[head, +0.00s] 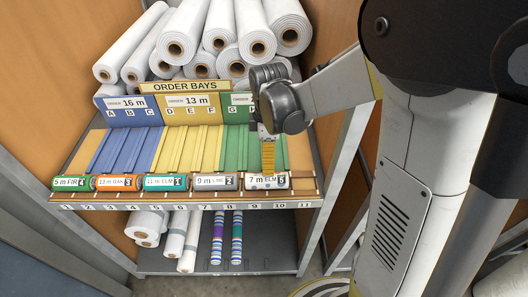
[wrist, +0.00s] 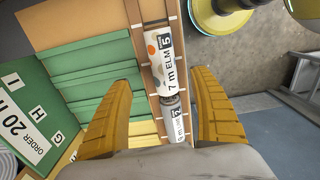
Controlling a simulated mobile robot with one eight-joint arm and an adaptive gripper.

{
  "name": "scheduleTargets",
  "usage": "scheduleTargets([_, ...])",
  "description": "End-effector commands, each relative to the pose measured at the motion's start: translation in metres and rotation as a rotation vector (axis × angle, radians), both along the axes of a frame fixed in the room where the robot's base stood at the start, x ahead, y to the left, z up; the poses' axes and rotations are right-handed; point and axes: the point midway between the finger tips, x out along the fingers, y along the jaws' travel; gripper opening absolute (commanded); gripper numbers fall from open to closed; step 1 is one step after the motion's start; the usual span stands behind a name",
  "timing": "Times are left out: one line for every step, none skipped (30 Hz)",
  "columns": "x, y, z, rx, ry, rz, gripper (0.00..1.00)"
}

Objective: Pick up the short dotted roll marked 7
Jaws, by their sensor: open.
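The short white roll marked 7 m ELM (head: 267,181), with a 5 on its end label, lies at the right end of the row on the front ledge. The wrist view shows the same roll (wrist: 164,52) with orange and grey dots on its wrap. My gripper (head: 268,158) is just above and behind this roll in the head view. In the wrist view my gripper (wrist: 162,82) has its two yellow fingers wide apart, with nothing held. The roll lies between and beyond the fingertips. Whether a finger touches it cannot be told.
A 9 m roll (head: 217,182) lies close to the left, followed by teal, orange and green labelled rolls. Behind them are blue, yellow and green grooved bays (head: 195,148) under an ORDER BAYS sign (head: 184,87). Large white rolls (head: 182,39) are stacked above. A rack post (head: 345,165) stands right.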

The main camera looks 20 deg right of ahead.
Motion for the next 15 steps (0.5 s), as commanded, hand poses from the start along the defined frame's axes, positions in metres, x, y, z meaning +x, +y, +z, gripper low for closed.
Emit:
scheduleTargets([0.0,0.0,-0.007,0.0,0.002,0.004,0.72])
scheduleTargets([0.0,0.0,-0.012,0.0,0.002,0.005,0.72])
scheduleTargets([0.0,0.0,-0.02,0.0,0.002,0.005,0.72])
scheduleTargets([0.0,0.0,-0.026,0.0,0.002,0.004,0.72])
scheduleTargets([0.0,0.0,-0.031,0.0,0.002,0.004,0.72])
scheduleTargets([0.0,0.0,-0.038,0.0,0.002,0.004,0.72])
scheduleTargets([0.0,0.0,-0.042,0.0,0.002,0.004,0.72])
scheduleTargets([0.0,0.0,-0.046,0.001,0.002,0.003,0.72])
scheduleTargets([0.0,0.0,-0.05,0.0,0.001,0.003,0.72])
scheduleTargets([0.0,0.0,-0.052,0.0,0.001,0.003,0.72])
scheduleTargets([0.0,0.0,-0.054,0.0,0.001,0.003,0.72])
scheduleTargets([0.0,0.0,-0.056,0.0,0.001,0.003,0.72])
scheduleTargets([0.0,0.0,-0.059,0.0,0.001,0.002,0.72])
scheduleTargets([0.0,0.0,-0.062,0.0,0.001,0.002,0.72])
scheduleTargets([0.0,0.001,-0.068,0.0,0.001,0.002,0.72])
